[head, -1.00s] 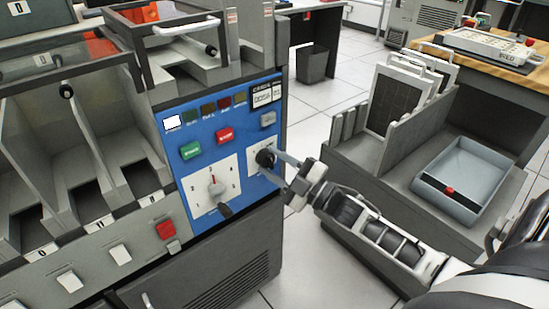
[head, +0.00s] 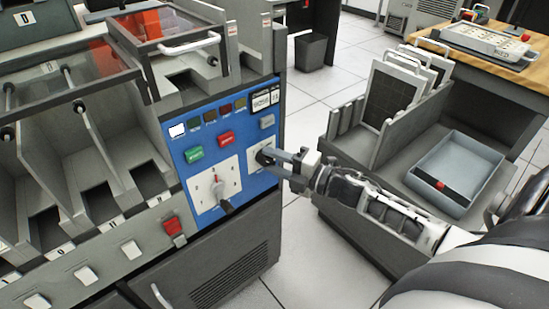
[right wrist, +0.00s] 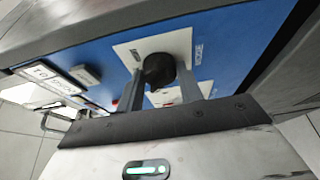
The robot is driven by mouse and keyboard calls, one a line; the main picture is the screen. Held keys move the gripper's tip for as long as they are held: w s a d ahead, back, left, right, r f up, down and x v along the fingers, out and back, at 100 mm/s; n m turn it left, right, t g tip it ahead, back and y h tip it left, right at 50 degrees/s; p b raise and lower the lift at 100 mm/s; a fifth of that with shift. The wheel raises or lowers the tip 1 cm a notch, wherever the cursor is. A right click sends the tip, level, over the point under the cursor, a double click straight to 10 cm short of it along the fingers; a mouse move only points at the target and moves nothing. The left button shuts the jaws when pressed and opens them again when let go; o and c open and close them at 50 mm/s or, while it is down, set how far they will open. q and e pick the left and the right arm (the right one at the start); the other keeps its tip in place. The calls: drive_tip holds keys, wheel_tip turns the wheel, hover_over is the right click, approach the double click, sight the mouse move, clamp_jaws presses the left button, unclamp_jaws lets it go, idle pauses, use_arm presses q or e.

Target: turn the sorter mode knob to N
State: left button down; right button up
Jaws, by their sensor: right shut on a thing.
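The blue control panel (head: 200,116) of the sorter carries a small white plate (head: 254,147) with a round black knob (head: 263,157), low at its right. My right gripper (head: 275,156) reaches in from the right and is shut on this knob. In the right wrist view the black knob (right wrist: 158,69) sits between the two grey fingers, on a white plate with lettering that seems to read MODE (right wrist: 199,51). The knob's pointer and any N mark are hidden or too small to read. My left gripper is not in view.
A larger selector dial (head: 217,190) with a dark handle sits left of the knob. Green (head: 194,154) and red (head: 226,138) buttons are above.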

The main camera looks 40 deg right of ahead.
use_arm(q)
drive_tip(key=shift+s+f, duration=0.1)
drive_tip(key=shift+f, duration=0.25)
use_arm(e)
drive_tip(key=o, duration=1)
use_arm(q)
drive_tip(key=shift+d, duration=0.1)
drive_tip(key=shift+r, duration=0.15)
use_arm(e)
drive_tip(key=shift+s, duration=0.15)
use_arm(q)
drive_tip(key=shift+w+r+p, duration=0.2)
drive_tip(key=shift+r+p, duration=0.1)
drive_tip(key=shift+p, duration=0.15)
use_arm(e)
drive_tip(key=v, duration=1.5)
drive_tip(key=shift+s+d, duration=0.25)
drive_tip(key=shift+s, duration=0.1)
